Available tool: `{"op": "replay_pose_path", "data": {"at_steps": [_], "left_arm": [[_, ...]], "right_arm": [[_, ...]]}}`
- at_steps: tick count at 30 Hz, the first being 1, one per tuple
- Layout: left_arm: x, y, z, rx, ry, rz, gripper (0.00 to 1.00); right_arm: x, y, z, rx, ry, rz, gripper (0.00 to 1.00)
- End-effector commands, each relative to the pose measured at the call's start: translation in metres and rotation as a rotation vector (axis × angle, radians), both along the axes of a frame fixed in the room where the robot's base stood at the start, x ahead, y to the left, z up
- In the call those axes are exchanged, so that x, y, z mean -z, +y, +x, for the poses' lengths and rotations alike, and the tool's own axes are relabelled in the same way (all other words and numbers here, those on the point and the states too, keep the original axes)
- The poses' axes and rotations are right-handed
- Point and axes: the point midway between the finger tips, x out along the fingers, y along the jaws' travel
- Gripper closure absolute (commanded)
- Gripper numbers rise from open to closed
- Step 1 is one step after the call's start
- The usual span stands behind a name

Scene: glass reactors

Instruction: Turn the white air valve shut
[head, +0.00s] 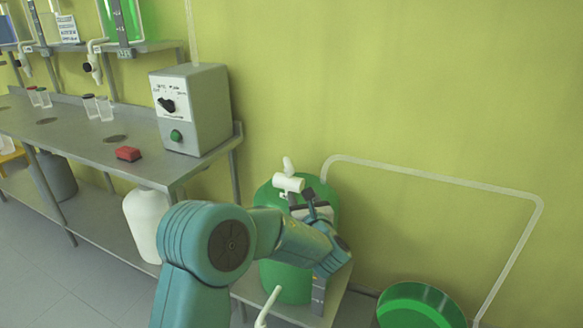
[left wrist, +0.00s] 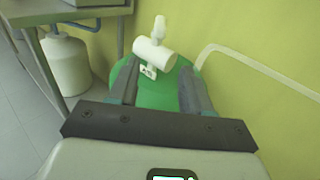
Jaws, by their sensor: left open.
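The white air valve (head: 288,183) sits on top of a green tank (head: 283,280) against the wall. Its white handle (head: 288,165) points up. In the left wrist view the valve (left wrist: 154,54) is a white cylinder, with its handle (left wrist: 159,26) upright and a label (left wrist: 148,71) reading "AIR" below it. My left gripper (head: 302,198) is open and close to the valve. In the left wrist view its fingers (left wrist: 160,80) stand apart, and the valve shows ahead of them, left of centre. Nothing is between the fingers. My right gripper is out of view.
A white jug (head: 143,222) is below. A pale pipe (head: 440,178) runs along the wall. A green round container (head: 420,308) is at lower right.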

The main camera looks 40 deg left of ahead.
Motion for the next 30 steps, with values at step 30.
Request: {"op": "replay_pose_path", "data": {"at_steps": [30], "left_arm": [[-0.016,0.133,0.092,-0.004,-0.018,0.06,0.51]], "right_arm": [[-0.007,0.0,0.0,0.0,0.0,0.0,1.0]]}}
